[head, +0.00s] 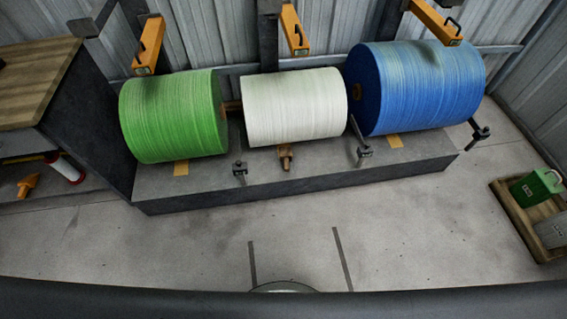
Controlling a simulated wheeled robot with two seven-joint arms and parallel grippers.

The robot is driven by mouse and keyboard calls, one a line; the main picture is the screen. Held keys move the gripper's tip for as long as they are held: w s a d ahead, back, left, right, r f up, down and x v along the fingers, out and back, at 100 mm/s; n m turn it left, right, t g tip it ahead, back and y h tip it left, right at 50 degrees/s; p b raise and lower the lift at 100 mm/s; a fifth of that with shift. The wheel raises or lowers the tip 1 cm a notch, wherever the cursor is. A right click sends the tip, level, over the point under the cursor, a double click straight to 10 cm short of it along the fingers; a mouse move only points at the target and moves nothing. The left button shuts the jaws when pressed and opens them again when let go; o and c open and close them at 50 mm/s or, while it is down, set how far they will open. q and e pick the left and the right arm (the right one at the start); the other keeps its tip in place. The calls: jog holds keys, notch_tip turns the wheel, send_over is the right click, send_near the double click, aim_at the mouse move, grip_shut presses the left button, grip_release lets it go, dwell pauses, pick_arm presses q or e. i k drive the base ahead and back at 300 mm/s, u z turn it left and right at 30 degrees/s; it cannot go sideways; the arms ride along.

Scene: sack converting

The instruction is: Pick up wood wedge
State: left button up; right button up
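Neither of my grippers shows in the head view. I cannot tell for sure which piece is the wood wedge. Small tan pieces lie at the front of the grey platform, one below the green roll (181,168) and one below the blue roll (394,141). They look flat from here. An orange-brown piece (285,158) shows below the white roll, partly hidden by it. A similar orange-brown piece (28,185) lies at the far left, under the dark bench.
Green (170,115), white (295,107) and blue (420,85) rolls rest on the low grey platform (300,172). Dark metal brackets stand along its front, and orange arms hang above. The floor in front is clear.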

aim_at(285, 154)
jog(key=k, duration=1.2)
jog(key=z, duration=0.5)
jog(key=i, duration=0.55)
jog(key=z, duration=1.25)
jog(key=i, duration=1.75)
jog(key=u, duration=1.05)
jog(key=i, duration=0.85)
jog(key=u, duration=1)
